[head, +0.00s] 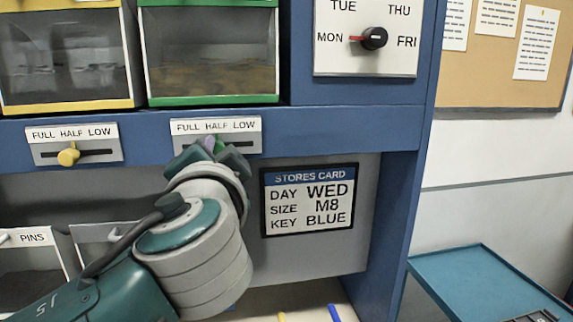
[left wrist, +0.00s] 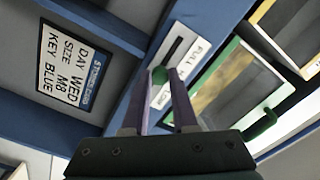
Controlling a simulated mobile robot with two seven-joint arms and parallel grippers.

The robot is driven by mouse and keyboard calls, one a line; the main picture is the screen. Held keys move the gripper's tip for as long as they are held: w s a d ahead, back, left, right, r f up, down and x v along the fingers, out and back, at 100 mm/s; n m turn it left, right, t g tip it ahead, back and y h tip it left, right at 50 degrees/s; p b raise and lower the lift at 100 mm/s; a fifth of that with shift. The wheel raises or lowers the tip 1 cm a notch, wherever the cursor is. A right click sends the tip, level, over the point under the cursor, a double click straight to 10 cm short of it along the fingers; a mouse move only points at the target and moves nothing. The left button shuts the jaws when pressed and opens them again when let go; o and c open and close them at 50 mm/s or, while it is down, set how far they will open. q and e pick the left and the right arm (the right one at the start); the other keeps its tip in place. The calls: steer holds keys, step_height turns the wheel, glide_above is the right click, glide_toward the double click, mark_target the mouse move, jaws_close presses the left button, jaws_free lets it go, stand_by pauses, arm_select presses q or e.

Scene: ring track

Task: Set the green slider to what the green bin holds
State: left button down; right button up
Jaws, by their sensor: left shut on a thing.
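The green bin (head: 212,100) is at the top of the head view, with a clear front and a brown fill in its lower part. Below it is the slider plate (head: 247,126), marked FULL, HALF and LOW. The green slider knob (head: 219,146) shows beneath the word HALF, partly hidden by my left gripper (head: 207,148). In the left wrist view the green knob (left wrist: 158,75) sits between the two fingertips of my left gripper (left wrist: 160,84), which is shut on it. My right gripper is not in view.
A yellow slider (head: 69,156) under the yellow bin (head: 68,106) is left of my gripper. A stores card (head: 309,200) reads WED, M8, BLUE. A day dial (head: 374,38) points at MON. A blue side table (head: 485,275) stands at lower right.

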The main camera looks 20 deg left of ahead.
arm_select(q)
steer(key=c, duration=0.7)
jaws_free()
steer(key=b+v, duration=0.5)
steer(key=v, duration=0.5)
